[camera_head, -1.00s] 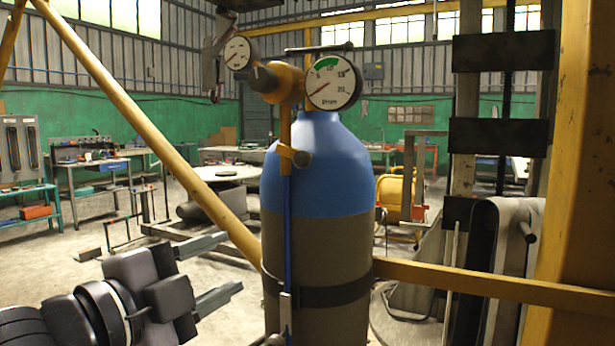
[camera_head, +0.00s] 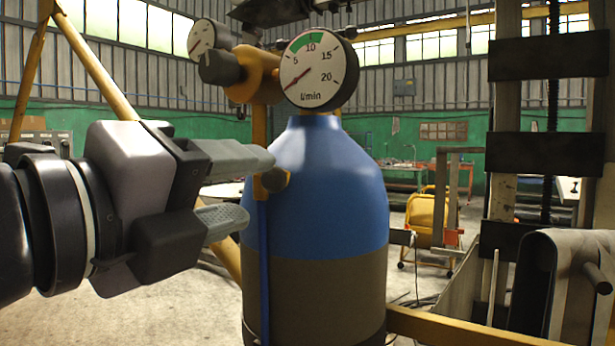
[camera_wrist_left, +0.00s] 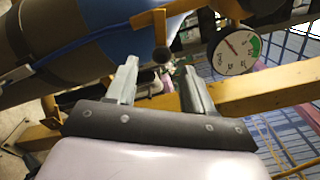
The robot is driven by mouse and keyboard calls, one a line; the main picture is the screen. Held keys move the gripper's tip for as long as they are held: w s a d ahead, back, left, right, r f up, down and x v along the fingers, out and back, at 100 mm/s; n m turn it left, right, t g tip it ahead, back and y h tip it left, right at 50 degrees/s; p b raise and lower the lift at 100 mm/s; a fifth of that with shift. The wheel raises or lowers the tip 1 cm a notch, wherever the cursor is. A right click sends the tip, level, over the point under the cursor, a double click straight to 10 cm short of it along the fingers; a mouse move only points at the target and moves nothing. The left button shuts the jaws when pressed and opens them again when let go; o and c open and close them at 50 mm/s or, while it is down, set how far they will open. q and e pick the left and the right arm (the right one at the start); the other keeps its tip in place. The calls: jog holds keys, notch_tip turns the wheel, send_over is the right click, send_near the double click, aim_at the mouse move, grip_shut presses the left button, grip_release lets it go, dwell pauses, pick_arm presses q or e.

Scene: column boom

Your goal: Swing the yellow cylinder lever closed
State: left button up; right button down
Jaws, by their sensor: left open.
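A blue and grey gas cylinder (camera_head: 325,215) stands upright, with a yellow regulator (camera_head: 262,75) on top. A yellow vertical piece (camera_head: 259,125) hangs from the regulator and ends in a dark-knobbed yellow fitting (camera_head: 270,182); I cannot tell for sure which part is the lever. My left gripper (camera_head: 252,187) is open, its fingertips beside this fitting, the upper finger overlapping it in the picture. In the left wrist view, the yellow piece with a dark end (camera_wrist_left: 161,32) lies just beyond and between the fingertips (camera_wrist_left: 158,70). Contact is not visible. My right gripper is not seen.
A round gauge (camera_head: 320,70) faces me above the cylinder, and a second gauge (camera_head: 203,38) is at its left. A blue hose (camera_head: 264,270) runs down the cylinder's front. A yellow bar (camera_head: 460,328) crosses at lower right. Open floor lies at lower left.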

aim_at(268, 182)
pick_arm(q)
jog(key=shift+w+d+r, duration=0.1)
jog(key=shift+w+d, duration=0.1)
jog(key=shift+w, duration=0.05)
jog(key=p+x, duration=0.1)
jog(key=x, duration=0.4)
jog(key=shift+w+d, duration=0.15)
jog(key=shift+w, duration=0.05)
jog(key=shift+w+d, duration=0.35)
jog(key=shift+w, duration=0.15)
